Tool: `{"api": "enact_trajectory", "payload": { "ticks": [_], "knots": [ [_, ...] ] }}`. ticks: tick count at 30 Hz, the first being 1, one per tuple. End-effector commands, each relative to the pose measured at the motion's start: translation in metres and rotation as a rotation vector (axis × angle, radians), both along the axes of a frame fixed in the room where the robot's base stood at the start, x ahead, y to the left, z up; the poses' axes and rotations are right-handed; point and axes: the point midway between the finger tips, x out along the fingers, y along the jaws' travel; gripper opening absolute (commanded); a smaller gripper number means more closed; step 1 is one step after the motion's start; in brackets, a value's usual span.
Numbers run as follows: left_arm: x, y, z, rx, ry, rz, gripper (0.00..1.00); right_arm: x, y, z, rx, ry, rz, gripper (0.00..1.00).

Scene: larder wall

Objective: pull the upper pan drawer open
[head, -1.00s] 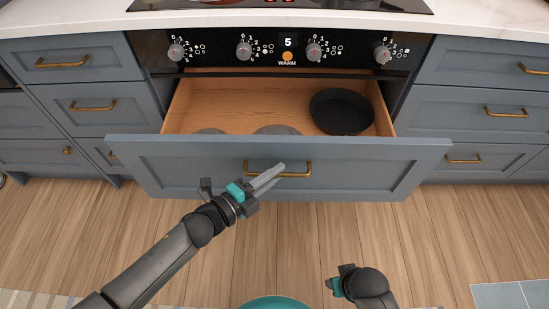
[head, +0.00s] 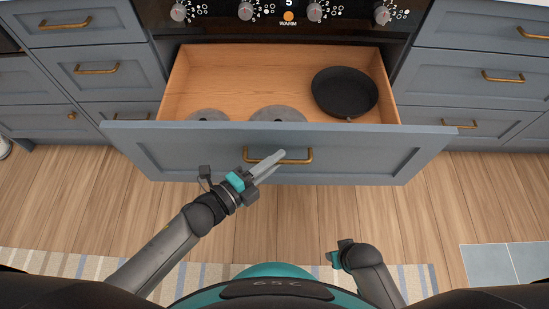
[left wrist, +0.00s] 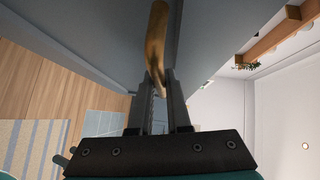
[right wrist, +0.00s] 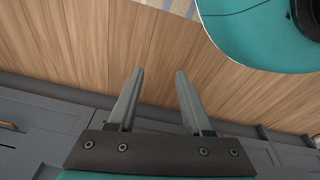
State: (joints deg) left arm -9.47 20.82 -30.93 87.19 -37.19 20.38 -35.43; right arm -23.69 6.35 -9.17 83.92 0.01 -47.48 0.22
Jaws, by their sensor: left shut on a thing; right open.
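The upper pan drawer is pulled out below the oven panel, and its blue-grey front (head: 375,155) faces me. Inside its wooden box lie a black pan (head: 345,92) at the right and two grey round lids (head: 277,114) near the front, partly hidden by the drawer front. My left gripper (head: 270,163) is shut on the drawer's brass handle (head: 298,160). In the left wrist view the handle (left wrist: 157,40) runs between the fingers. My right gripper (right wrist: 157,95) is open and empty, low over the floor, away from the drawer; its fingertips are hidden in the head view.
Closed blue-grey drawers with brass handles flank the oven on the left (head: 95,70) and right (head: 490,75). The oven control panel (head: 330,12) is above the drawer. Wooden floor (head: 310,215) lies clear before it, with a striped rug (head: 60,264) near my base.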

Motion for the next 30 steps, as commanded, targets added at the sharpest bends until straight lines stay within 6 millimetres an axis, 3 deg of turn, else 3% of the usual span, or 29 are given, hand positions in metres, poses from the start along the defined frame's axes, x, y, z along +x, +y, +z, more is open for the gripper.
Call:
{"api": "enact_trajectory", "payload": {
  "ticks": [1, 8, 23, 30],
  "knots": [
    [0.001, 0.001, 0.000, 0.001, 0.000, 0.003, 0.19, 0.000, 0.000, 0.000, 0.000, 0.000, 0.000, 0.50],
    [0.001, 0.000, 0.000, 0.000, 0.000, 0.001, 0.45, 0.000, 0.000, 0.000, 0.000, 0.000, 0.000, 0.50],
    [-0.002, 0.002, 0.000, 0.001, 0.001, 0.001, 0.45, 0.000, 0.000, 0.001, 0.000, -0.002, 0.000, 0.50],
    [-0.024, 0.024, 0.005, 0.003, 0.004, 0.001, 0.45, -0.009, -0.009, -0.012, -0.011, 0.004, 0.004, 0.50]
  ]
}}
